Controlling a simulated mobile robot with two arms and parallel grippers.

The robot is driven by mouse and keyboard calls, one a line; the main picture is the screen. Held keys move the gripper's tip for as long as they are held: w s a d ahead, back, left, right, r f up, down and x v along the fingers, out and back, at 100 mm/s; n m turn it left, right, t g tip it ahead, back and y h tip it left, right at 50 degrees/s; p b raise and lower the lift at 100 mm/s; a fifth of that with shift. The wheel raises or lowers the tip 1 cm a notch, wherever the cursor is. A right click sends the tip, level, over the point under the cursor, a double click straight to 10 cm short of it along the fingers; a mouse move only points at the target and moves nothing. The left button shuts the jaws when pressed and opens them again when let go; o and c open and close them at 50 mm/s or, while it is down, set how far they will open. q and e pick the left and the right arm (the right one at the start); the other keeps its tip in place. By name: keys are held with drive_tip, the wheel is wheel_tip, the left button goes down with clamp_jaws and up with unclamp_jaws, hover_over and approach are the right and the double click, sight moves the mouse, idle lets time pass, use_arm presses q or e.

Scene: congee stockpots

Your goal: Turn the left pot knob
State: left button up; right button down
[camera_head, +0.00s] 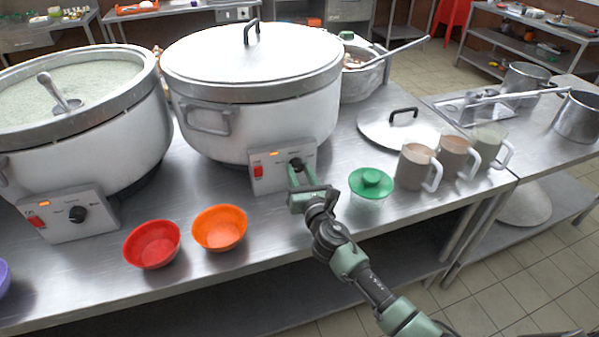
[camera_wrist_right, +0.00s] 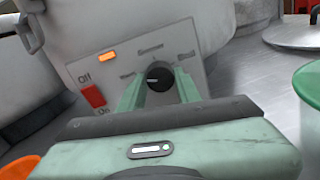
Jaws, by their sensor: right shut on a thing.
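The left pot (camera_head: 75,125) is a large open white pot of pale congee with a ladle in it. Its black knob (camera_head: 77,214) is on a control box at the front left, with nothing touching it. The second large pot (camera_head: 255,120) has a flat lid. Its black knob (camera_head: 297,163) sits on its own control box. My right gripper (camera_head: 297,178) is at this second pot's knob and shut on it. In the right wrist view the fingers (camera_wrist_right: 158,92) flank the knob (camera_wrist_right: 159,75). My left gripper is not in view.
A red bowl (camera_head: 152,245) and an orange bowl (camera_head: 219,228) stand at the counter's front edge.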

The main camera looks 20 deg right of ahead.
drive_tip(key=m, duration=0.6)
drive_tip(key=shift+r+m, duration=0.1)
drive_tip(key=shift+m, duration=0.2)
drive_tip(key=m, duration=0.3)
drive_tip(key=shift+d+m, duration=0.1)
drive_tip(key=shift+m, duration=0.2)
drive_tip(key=m, duration=0.3)
drive_tip(key=shift+g+y+p, duration=0.3)
drive_tip(key=shift+y+p, duration=0.05)
drive_tip(key=shift+y, duration=0.05)
drive_tip(key=m, duration=0.4)
drive_tip(key=m+p, duration=0.1)
drive_tip(key=m, duration=0.2)
drive_tip(key=shift+y, duration=0.3)
drive_tip(key=m+p, duration=0.1)
drive_tip(key=m, duration=0.2)
drive_tip(key=shift+m, duration=1.8)
